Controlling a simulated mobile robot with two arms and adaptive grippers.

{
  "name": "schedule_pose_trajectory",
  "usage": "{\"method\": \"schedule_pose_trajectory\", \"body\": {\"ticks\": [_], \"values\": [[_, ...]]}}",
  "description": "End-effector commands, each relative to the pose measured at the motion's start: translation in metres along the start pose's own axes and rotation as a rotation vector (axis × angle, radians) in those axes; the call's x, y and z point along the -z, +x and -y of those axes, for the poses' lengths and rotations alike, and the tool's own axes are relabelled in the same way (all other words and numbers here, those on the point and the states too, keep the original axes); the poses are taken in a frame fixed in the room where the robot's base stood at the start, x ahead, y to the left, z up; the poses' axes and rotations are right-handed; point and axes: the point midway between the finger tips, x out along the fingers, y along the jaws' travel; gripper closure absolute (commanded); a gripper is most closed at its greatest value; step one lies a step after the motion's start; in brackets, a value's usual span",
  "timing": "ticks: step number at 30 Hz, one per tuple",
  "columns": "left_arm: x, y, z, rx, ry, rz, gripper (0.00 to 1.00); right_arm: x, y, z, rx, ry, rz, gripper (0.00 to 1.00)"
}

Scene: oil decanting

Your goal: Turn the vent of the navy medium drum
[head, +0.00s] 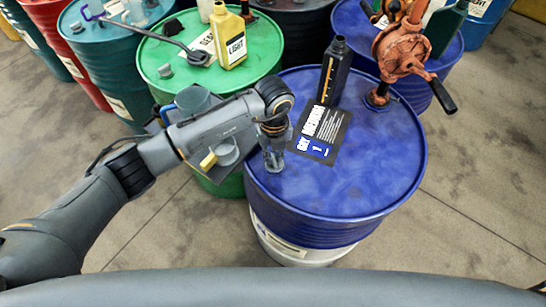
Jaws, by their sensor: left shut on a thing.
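The navy medium drum (362,190) stands upright right of centre in the head view, with a blue lid and a pale lower band. A dark label card (322,132) lies on its lid. My left gripper (275,162) points down at the left part of the lid. Its fingers are shut on the vent, which they mostly hide, so I cannot tell which way the vent is turned. My right gripper is not in view.
A black bottle (334,72) stands on the navy lid behind the card. An orange hand pump (401,52) rises from the lid's back right. A green drum (265,55) with a yellow bottle (229,40) stands at the back left. More drums stand behind. Floor at right is clear.

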Motion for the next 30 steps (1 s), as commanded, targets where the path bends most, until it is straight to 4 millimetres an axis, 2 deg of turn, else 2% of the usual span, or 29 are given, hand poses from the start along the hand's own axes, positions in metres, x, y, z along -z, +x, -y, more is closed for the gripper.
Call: {"method": "schedule_pose_trajectory", "body": {"ticks": [1, 30], "values": [[-0.002, 0.005, 0.001, 0.001, 0.047, 0.005, 1.0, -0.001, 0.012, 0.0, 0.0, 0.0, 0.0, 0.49], [0.003, 0.005, 0.007, 0.0, 0.955, 0.006, 1.0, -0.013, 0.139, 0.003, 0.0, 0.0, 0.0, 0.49]]}}
